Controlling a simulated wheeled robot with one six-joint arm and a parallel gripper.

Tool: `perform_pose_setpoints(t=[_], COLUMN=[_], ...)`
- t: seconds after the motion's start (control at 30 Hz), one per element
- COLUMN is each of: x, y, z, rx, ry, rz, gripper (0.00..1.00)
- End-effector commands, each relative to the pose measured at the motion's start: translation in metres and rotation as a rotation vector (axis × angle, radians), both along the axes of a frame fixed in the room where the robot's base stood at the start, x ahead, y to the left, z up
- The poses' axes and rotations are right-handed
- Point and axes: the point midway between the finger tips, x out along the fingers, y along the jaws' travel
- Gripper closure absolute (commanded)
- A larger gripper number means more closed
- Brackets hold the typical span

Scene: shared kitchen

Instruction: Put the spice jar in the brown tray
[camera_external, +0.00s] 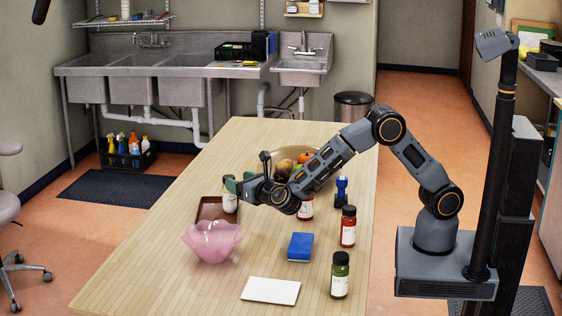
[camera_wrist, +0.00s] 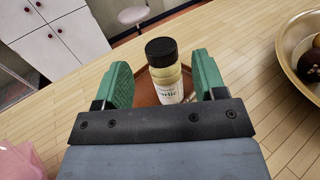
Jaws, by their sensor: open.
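A spice jar with a black lid, a pale label reading something like "garlic" and cream contents (camera_wrist: 168,80) stands upright between my gripper's fingers in the wrist view. In the external view the jar (camera_external: 230,200) stands at the right part of the brown tray (camera_external: 206,213), apparently on its floor. The tray (camera_wrist: 146,92) also shows behind and beside the jar in the wrist view. My gripper (camera_wrist: 160,82) is open, with a green finger on each side of the jar and visible gaps. In the external view my gripper (camera_external: 236,184) is at the jar's upper part.
A pink bowl (camera_external: 212,242) stands in front of the tray. A fruit bowl (camera_external: 322,140) is behind my arm. Red-content jars (camera_external: 348,228), a green-content jar (camera_external: 340,276), a blue sponge-like block (camera_external: 300,247) and a white board (camera_external: 271,291) are on the wooden table.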

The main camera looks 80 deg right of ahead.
Motion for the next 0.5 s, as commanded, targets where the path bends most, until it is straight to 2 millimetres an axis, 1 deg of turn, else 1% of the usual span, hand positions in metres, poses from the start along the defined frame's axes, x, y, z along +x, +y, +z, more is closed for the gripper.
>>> perform_pose_setpoints(t=[0.03, 0.1, 0.23, 0.4, 0.5], x=[-0.009, -0.020, -0.037, -0.052, -0.056], y=[0.006, 0.013, 0.024, 0.033, 0.035], z=[-0.001, -0.001, -0.001, -0.001, 0.000], rx=[0.001, 0.000, -0.001, 0.000, 0.000], ry=[0.001, 0.000, 0.001, 0.000, 0.000], rz=[0.003, 0.003, 0.002, 0.001, 0.000], gripper=[0.36, 0.36, 0.36, 0.36, 0.36])
